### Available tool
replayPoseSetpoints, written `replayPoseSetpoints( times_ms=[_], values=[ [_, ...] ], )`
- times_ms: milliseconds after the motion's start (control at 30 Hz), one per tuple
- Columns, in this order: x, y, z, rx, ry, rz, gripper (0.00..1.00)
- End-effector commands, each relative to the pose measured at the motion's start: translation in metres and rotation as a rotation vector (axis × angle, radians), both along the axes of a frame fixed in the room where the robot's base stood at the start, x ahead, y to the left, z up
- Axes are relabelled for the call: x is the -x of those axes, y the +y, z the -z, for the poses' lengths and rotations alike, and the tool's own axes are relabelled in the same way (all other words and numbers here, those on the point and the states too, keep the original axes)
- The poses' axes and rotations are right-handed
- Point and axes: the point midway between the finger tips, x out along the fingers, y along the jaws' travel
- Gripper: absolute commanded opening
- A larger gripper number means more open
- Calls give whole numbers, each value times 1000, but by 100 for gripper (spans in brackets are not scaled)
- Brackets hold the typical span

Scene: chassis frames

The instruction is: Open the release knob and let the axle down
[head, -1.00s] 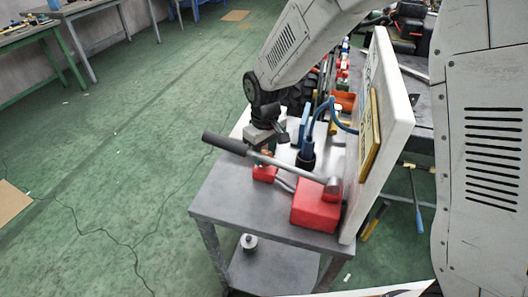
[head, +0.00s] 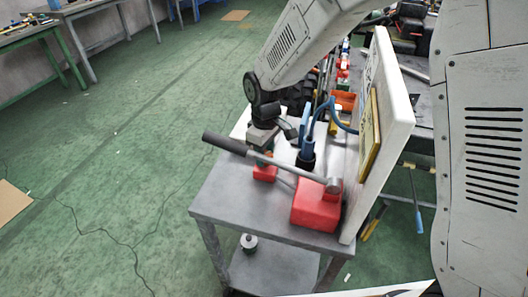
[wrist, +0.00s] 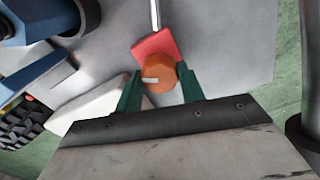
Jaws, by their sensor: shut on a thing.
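The orange release knob (wrist: 160,78) with a pale mark sits on a small red block (wrist: 153,47) in the wrist view. My gripper (wrist: 161,90) has its green fingers on either side of the knob, shut on it. In the head view my gripper (head: 263,156) reaches down onto the small red block (head: 264,173), and the knob is mostly hidden there. A blue jack cylinder (head: 306,150) stands just right of it. I cannot clearly make out the axle; a black tyre (head: 296,96) shows partly behind my arm.
A long grey lever with a black grip (head: 225,143) crosses in front of my gripper to a larger red box (head: 316,208) on the grey bench (head: 225,205). A blue hose (head: 343,125) and an upright white panel (head: 391,120) stand to the right. Green floor is open at left.

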Motion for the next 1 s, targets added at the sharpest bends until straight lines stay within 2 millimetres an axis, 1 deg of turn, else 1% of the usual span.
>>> replayPoseSetpoints(
  times_ms=[33,67,100,133,367,467,567,800,900,1000],
  values=[
    [-1,-1,-1,1,-2,1,16],
    [-1,-1,-1,1,-2,1,44],
    [-1,-1,-1,1,-1,1,55],
    [-1,-1,-1,1,-1,1,60],
    [0,1,0,1,-1,-1,60],
    [0,1,-4,0,-1,-1,60],
    [-1,1,-16,-1,-3,-1,60],
    [-1,1,-57,-1,-4,-1,60],
    [-1,1,-69,0,-3,-1,60],
    [-1,0,-76,1,-1,0,60]
  ],
)
